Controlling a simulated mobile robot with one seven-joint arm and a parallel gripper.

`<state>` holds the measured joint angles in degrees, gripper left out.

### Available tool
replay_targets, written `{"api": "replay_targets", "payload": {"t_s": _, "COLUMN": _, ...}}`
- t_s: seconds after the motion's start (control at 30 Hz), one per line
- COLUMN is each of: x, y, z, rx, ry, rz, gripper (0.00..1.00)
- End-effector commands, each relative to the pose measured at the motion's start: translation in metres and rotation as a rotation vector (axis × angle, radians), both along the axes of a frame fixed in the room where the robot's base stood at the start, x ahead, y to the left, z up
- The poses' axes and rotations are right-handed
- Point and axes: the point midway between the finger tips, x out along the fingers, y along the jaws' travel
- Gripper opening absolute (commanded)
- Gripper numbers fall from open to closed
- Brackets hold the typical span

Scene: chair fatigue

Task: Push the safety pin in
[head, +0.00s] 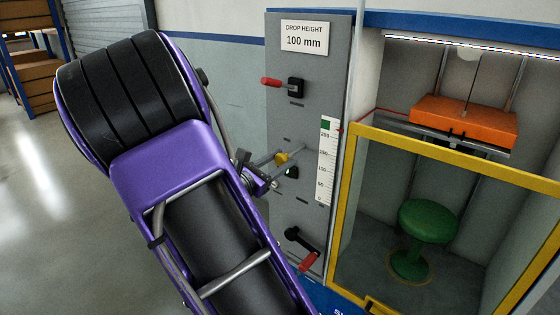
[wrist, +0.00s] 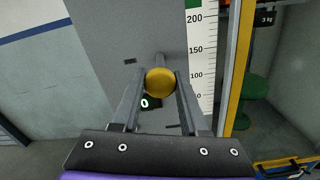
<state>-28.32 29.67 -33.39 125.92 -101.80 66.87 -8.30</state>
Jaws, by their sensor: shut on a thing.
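The safety pin shows as a round yellow knob (head: 282,158) on the grey control panel (head: 312,110). In the wrist view the knob (wrist: 160,82) sits between the two fingers, with a short grey part behind it at the panel. My gripper (head: 277,158) comes from the left and is shut on this knob; it also shows in the wrist view (wrist: 160,88), with one finger on each side. How far the pin stands out of the panel is hard to tell.
A red-handled lever (head: 272,82) is above the knob and another (head: 308,262) below. A small black fitting (head: 292,172) is just under it. A white scale (head: 326,165) and a yellow-framed cage (head: 345,220) with an orange weight (head: 465,120) and green stool (head: 427,222) stand right.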

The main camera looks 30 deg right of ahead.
Motion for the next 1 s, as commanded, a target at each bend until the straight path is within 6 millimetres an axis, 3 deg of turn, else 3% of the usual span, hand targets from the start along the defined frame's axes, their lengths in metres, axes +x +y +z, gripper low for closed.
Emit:
{"api": "replay_targets", "payload": {"t_s": 0.77, "x": 0.0, "y": 0.0, "z": 0.0, "rx": 0.001, "ry": 0.0, "rz": 0.0, "gripper": 0.0}}
{"api": "replay_targets", "payload": {"t_s": 1.0, "x": 0.008, "y": -0.024, "z": -0.001, "rx": 0.0, "ry": -0.001, "rz": -0.002, "gripper": 0.0}}
